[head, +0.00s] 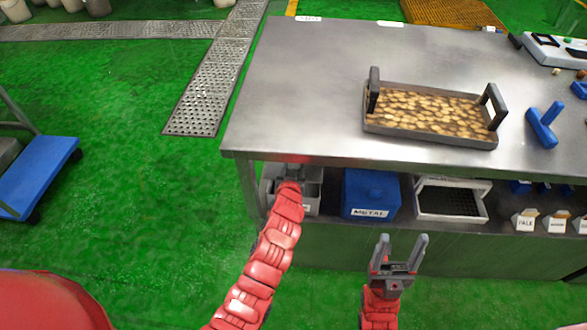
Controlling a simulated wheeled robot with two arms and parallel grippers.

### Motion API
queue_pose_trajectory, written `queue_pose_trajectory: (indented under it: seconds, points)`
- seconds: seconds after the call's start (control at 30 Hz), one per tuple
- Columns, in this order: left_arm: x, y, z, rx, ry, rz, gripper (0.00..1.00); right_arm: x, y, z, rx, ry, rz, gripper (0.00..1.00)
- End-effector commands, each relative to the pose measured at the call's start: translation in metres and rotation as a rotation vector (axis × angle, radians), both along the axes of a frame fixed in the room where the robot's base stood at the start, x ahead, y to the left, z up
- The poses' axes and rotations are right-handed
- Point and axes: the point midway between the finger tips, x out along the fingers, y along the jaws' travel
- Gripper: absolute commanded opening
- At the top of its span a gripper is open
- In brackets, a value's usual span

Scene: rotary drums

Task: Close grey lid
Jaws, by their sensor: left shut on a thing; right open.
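A grey box (312,196) stands on the shelf under the steel table, at its left end. My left gripper (291,173) is at the upper part of this box, under the table edge. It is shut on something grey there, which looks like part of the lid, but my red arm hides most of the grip. How far the lid is open cannot be made out. My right gripper (401,246) is open and empty, in front of the shelf, with both fingers pointing up.
A blue box (370,193) labelled METAL and a white-rimmed crate (425,211) stand to the right of the grey box. On the steel table (290,80) are a two-handled tray (430,137) of brownish pieces and a blue tool (543,128). A blue cart (38,176) stands far left.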

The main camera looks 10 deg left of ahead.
Motion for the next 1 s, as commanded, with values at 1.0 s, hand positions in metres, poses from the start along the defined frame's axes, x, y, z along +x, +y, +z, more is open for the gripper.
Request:
queue_pose_trajectory:
  seconds: [1.0]
  points:
    - [-0.006,-0.001,-0.024,0.000,-0.073,-0.003,0.00,0.000,0.000,-0.048,0.000,0.000,0.000,0.66]
